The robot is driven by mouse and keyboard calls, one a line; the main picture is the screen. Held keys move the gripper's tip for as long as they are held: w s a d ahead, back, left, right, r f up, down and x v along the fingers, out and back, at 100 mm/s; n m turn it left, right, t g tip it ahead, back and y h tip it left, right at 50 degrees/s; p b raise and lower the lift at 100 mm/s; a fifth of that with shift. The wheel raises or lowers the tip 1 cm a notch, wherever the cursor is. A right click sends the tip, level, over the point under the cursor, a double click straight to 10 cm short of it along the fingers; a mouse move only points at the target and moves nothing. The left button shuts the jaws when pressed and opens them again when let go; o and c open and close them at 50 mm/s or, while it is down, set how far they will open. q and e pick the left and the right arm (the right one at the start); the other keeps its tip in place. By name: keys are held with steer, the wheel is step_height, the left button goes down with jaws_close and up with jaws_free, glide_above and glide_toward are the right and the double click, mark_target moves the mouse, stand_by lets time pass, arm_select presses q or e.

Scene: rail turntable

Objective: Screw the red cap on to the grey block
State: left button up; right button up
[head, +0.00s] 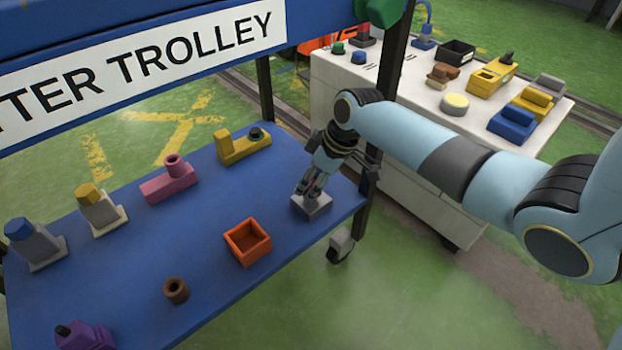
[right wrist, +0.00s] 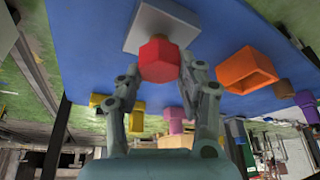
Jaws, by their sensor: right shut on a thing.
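The grey block (head: 314,207) sits on the blue shelf of the trolley near its right edge, and it also shows in the right wrist view (right wrist: 137,36). The red six-sided cap (right wrist: 159,60) is between the fingers of my right gripper (right wrist: 160,70), in front of the middle of the grey block. I cannot tell whether the cap touches the block's top or how far it is seated. In the head view my right gripper (head: 309,188) points down at the block and hides the cap. It is shut on the cap. My left gripper is not in view.
An orange open box (head: 248,251) stands left of the block, with a brown ring (head: 176,290) farther front. Yellow (head: 233,151) and pink (head: 168,187) pieces and capped grey posts stand along the back and left. A trolley post (head: 377,150) rises close behind my right gripper.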

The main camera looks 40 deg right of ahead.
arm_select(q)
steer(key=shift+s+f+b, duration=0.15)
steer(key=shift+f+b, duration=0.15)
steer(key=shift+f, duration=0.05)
arm_select(e)
steer(key=shift+f, duration=0.7)
steer(key=o, duration=0.4)
steer(key=c, duration=0.5)
steer(key=shift+r+m+p, duration=0.15)
steer(key=shift+m+p, duration=0.25)
steer(key=shift+p, duration=0.15)
steer(key=shift+c, duration=0.2)
steer(key=shift+m+t+h+p, duration=0.4)
steer(key=shift+m+h+p, duration=0.6)
steer(key=shift+m+p, duration=1.15)
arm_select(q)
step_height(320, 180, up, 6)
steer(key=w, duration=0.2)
arm_select(e)
steer(key=shift+m, duration=0.45)
